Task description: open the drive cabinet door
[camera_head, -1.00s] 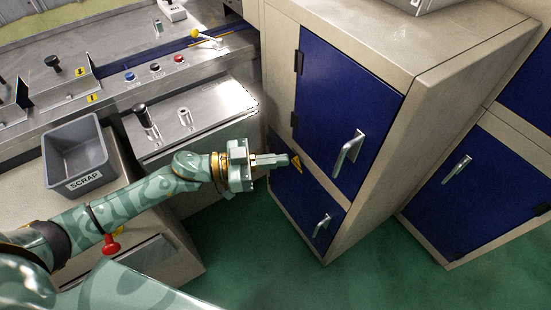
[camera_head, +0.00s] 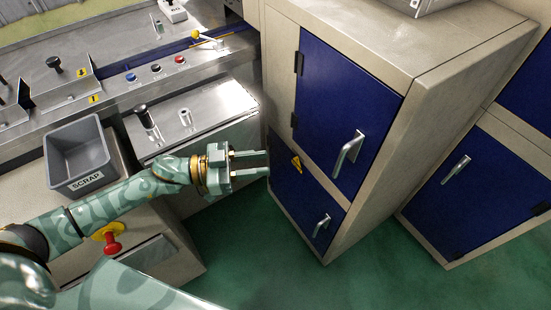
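A beige cabinet (camera_head: 440,85) with blue doors stands right of centre. Its upper blue door (camera_head: 345,100) is shut and has a silver handle (camera_head: 348,153) near its right edge and dark hinges at its left. Its lower blue door (camera_head: 290,185) is shut, with a yellow warning triangle (camera_head: 296,163) and a silver handle (camera_head: 321,225). No label tells me which is the drive cabinet door. My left gripper (camera_head: 264,163) is open and empty, its fingers pointing right toward the lower door's left edge, well left of both handles. My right gripper is out of view.
Another cabinet at the right has a shut blue door (camera_head: 470,190) with a handle. A grey SCRAP bin (camera_head: 76,155), a red knob (camera_head: 112,246) and a metal machine bench (camera_head: 100,90) lie at the left. Green floor (camera_head: 290,275) is free before the cabinets.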

